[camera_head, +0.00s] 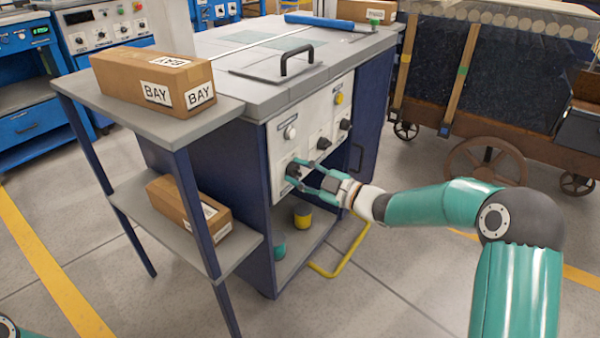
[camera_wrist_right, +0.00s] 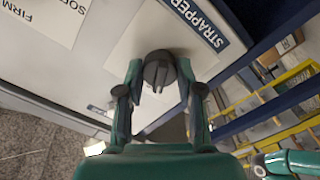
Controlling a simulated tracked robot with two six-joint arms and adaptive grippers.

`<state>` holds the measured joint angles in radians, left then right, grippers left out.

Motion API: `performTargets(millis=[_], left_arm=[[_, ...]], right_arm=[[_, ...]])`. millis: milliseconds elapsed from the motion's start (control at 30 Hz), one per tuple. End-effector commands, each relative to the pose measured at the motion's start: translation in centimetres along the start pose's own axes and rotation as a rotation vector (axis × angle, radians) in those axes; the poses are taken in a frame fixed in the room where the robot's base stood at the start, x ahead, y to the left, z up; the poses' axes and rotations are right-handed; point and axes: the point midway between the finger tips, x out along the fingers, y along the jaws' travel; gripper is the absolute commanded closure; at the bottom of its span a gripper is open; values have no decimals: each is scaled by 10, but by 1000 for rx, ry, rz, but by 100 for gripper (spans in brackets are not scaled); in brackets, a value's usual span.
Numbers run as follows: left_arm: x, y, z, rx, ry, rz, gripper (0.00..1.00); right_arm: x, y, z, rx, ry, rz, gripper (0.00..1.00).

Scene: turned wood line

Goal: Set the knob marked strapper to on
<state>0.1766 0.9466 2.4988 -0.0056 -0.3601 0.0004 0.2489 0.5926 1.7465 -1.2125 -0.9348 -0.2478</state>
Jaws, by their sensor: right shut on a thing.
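The strapper knob (camera_wrist_right: 159,70) is a dark round knob on the white front panel (camera_head: 315,117) of a blue cabinet. Beside it in the right wrist view is the blue label reading STRAPPER (camera_wrist_right: 196,22). My right gripper (camera_head: 297,173) is at the lower left knob of the panel. Its fingers (camera_wrist_right: 160,80) are shut on the knob, one on each side. The knob is mostly hidden by the fingers in the head view. I cannot tell from its marks whether it stands at on. My left gripper is not in view.
Other knobs, a white one (camera_head: 290,132), a yellow one (camera_head: 339,98) and dark ones (camera_head: 323,143), sit close by on the panel. A yellow bar (camera_head: 341,262) stands out below. A side shelf (camera_head: 150,120) with cartons is at the left.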

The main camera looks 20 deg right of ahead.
Motion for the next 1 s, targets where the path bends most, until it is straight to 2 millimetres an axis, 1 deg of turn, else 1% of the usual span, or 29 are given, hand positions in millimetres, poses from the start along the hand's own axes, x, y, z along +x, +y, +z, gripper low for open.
performTargets(millis=[167, 367, 700, 1000], left_arm=[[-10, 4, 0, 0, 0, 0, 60], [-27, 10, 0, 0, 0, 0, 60], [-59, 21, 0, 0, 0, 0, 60], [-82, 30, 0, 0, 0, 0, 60]], right_arm=[[0, 0, -2, 65, 1, -4, 98], [1, 1, -3, 198, 0, -6, 98], [1, 2, -4, 511, 0, -6, 98], [1, 1, -3, 782, 0, -7, 98]])
